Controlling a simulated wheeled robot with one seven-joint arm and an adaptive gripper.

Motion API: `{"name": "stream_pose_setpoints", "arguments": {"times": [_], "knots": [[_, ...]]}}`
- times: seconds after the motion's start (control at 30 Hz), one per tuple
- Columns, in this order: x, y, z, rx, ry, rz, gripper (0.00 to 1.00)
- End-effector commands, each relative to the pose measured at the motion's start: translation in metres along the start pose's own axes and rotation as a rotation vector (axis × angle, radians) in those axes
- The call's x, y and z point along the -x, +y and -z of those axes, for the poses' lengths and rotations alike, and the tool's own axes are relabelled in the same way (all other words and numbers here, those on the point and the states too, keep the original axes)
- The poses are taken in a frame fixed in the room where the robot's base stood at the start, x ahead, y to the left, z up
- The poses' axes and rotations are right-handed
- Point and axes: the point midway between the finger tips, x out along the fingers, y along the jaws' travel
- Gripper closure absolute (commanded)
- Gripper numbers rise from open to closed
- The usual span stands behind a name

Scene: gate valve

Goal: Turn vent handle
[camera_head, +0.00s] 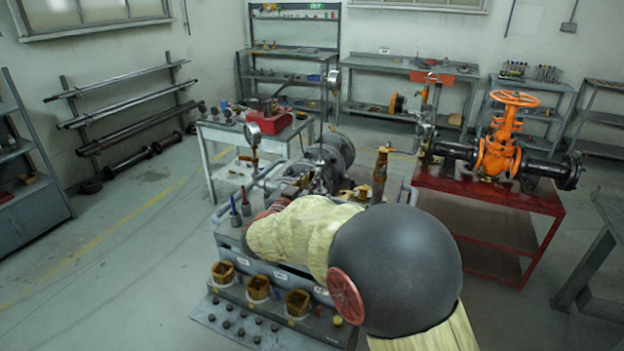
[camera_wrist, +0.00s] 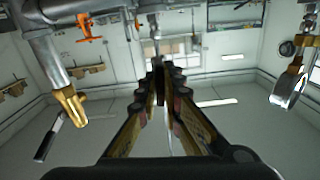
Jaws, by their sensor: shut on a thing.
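My gripper (camera_head: 291,190) reaches over the grey test bench from the front, behind my yellow-sleeved arm in the head view. In the wrist view my gripper's two fingers (camera_wrist: 160,78) come together at their tips, shut on a thin dark part that I take to be the vent handle. The fingers hide most of it, so its shape and angle cannot be told. A grey pipe fitting (camera_wrist: 154,28) hangs just beyond the fingertips. In the head view the vent handle is not clear among the pipes.
In the wrist view a brass piece (camera_wrist: 69,105) hangs at the left. An orange gate valve (camera_head: 497,150) sits on a red stand. The left floor is free.

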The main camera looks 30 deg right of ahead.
Motion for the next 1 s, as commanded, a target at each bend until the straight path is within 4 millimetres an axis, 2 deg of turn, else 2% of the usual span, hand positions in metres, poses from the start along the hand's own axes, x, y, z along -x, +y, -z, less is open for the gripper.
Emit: {"name": "stream_pose_setpoints", "arguments": {"times": [0.57,0.77,1.0], "knots": [[0.0001,-0.0003,-0.0006,-0.042,0.0,0.001,1.0],[0.0002,-0.0003,-0.0014,-0.153,0.0,0.001,1.0],[0.0003,-0.0005,-0.0025,-0.364,-0.001,0.002,1.0]]}}
